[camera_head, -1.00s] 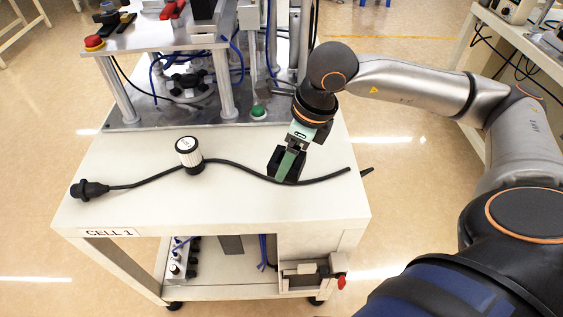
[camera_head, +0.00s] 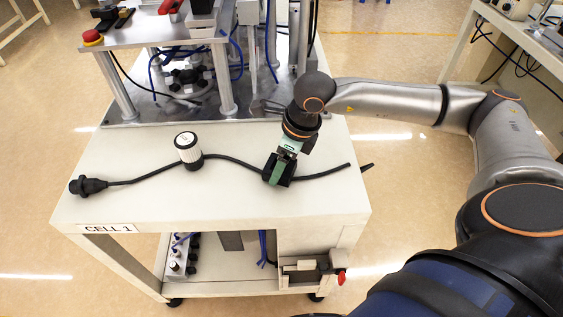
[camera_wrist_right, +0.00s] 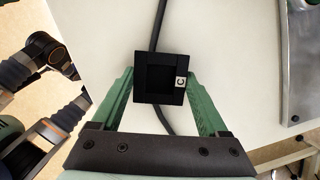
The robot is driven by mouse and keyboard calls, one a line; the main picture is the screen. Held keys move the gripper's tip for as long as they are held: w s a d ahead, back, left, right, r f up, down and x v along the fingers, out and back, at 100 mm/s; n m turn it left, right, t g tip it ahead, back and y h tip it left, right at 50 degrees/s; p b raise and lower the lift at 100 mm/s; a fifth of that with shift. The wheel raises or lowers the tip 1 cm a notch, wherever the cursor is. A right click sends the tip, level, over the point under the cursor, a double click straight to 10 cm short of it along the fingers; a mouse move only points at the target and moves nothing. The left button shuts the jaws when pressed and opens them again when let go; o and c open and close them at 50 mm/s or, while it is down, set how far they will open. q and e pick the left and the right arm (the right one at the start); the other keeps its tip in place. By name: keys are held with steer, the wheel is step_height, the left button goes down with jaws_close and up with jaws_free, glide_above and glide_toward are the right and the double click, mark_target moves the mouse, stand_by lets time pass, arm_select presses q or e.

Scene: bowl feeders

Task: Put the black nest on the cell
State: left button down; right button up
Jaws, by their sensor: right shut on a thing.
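The black nest (camera_head: 287,173) is a small square black block with a hollow in it, held low over the white table of the cell (camera_head: 230,205), which is labelled CELL 1. My right gripper (camera_head: 278,168) points down and is shut on the nest. In the right wrist view the nest (camera_wrist_right: 158,78) sits between the green fingers, with a small white mark on its right side. The nest is over the black cable; I cannot tell whether it touches the table or the cable. My left gripper is not in view.
A black cable (camera_head: 235,162) with a plug (camera_head: 88,186) runs across the table. A white and black cylinder (camera_head: 188,150) stands on the left-middle part. Machinery on a metal plate (camera_head: 150,113) fills the back. The table's front strip is clear.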

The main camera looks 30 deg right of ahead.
steer(key=o, duration=1.5)
steer(key=shift+f, duration=0.1)
steer(key=shift+r+p, duration=0.25)
steer(key=shift+p, duration=0.05)
steer(key=v, duration=1.2)
steer(key=shift+p, duration=0.35)
